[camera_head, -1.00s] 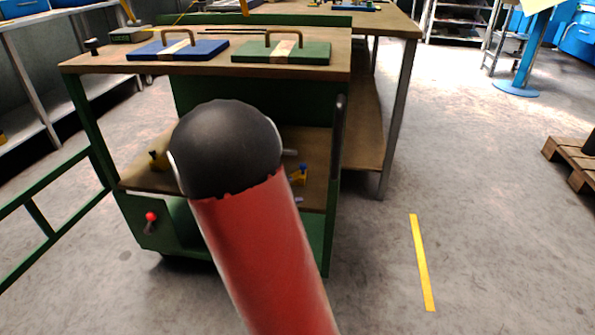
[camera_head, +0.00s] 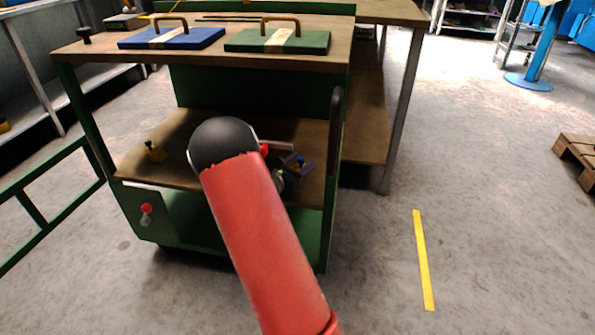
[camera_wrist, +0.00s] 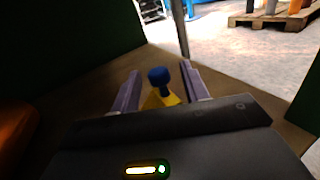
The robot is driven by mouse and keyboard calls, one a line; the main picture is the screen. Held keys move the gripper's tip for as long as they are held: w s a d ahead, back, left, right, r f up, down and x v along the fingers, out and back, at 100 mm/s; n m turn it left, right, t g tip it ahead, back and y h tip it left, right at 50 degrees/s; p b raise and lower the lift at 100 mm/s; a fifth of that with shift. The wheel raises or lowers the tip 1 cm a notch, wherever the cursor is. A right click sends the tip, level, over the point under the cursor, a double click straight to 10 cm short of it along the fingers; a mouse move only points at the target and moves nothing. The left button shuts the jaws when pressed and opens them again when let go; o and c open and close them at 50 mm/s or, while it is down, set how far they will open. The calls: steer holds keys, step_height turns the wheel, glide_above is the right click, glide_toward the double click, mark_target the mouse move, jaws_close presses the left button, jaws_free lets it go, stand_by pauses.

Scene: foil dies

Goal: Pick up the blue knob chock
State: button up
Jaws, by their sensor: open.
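The blue knob chock (camera_wrist: 159,77) shows in the wrist view as a dark blue round knob on a yellow body. It stands on the cart's wooden lower shelf, between the two open fingers of my gripper (camera_wrist: 160,88); I see no finger closed on it. In the head view my gripper (camera_head: 297,168) is over the right part of the lower shelf. A bit of the chock's blue knob (camera_head: 300,161) shows there between the fingers; the rest of it is mostly hidden by my gripper and arm.
A yellow chock with a dark knob (camera_head: 154,152) stands on the left of the lower shelf (camera_head: 190,125). Above is the cart's top board, with a blue plate (camera_head: 200,40) and a green plate (camera_head: 310,43), both handled.

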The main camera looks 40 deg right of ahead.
steer(key=shift+w+d, duration=0.1)
steer(key=shift+d, duration=0.3)
steer(key=shift+c, duration=0.2)
steer(key=c, duration=0.9)
jaws_close()
